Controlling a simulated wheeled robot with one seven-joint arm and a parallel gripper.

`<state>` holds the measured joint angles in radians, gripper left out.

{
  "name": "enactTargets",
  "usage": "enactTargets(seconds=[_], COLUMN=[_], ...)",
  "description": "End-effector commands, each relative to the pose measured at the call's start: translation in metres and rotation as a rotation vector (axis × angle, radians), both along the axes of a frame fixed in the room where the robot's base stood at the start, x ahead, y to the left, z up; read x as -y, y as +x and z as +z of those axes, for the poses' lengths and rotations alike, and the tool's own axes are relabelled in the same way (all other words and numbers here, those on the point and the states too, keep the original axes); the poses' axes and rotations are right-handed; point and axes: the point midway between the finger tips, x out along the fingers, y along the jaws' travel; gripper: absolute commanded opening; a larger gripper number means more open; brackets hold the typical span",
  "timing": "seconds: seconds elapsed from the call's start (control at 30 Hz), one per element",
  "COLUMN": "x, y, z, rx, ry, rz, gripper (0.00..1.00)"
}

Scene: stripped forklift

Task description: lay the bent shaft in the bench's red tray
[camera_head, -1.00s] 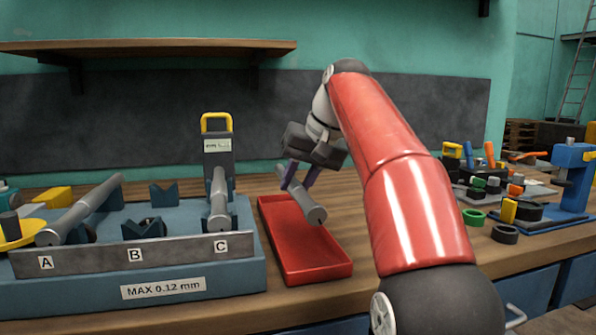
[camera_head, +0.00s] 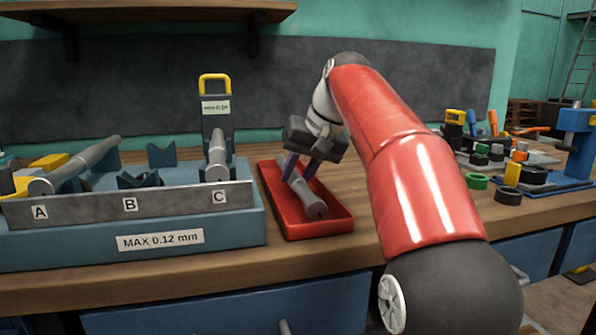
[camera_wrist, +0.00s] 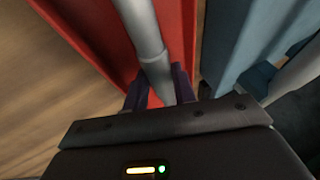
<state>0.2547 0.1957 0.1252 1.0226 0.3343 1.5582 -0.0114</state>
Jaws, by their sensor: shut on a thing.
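A grey shaft (camera_head: 312,204) lies lengthwise within the walls of the red tray (camera_head: 328,232) on the bench. My gripper (camera_head: 298,172) reaches down over the tray and is shut around the shaft near its middle. In the wrist view the shaft (camera_wrist: 143,35) runs between the purple fingers (camera_wrist: 158,88), above the red tray (camera_wrist: 182,25). I cannot tell whether the shaft touches the tray floor. Two other grey shafts rest on the blue fixture, one by label A (camera_head: 80,165) and one by label C (camera_head: 217,158).
The blue fixture (camera_head: 60,250) stands just left of the tray. Tools, rings and small parts lie at the right, with a blue press (camera_head: 575,150) there. The wooden bench top (camera_head: 375,240) is bare around the tray's right side. A shelf (camera_head: 150,10) hangs above left.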

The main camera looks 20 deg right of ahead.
Motion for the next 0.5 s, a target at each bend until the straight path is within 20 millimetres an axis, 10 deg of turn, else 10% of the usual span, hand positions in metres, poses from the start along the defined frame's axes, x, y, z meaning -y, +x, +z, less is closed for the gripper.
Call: enactTargets(seconds=[0.27,0.3,0.5], x=[-0.0004,-0.0004,-0.0003], y=[-0.0004,-0.0004,-0.0002], z=[0.0023,0.0023,0.0013], rx=[0.006,0.006,0.004], ry=[0.0,0.0,0.001], rz=[0.0,0.0,0.0], gripper=[0.0,0.28,0.52])
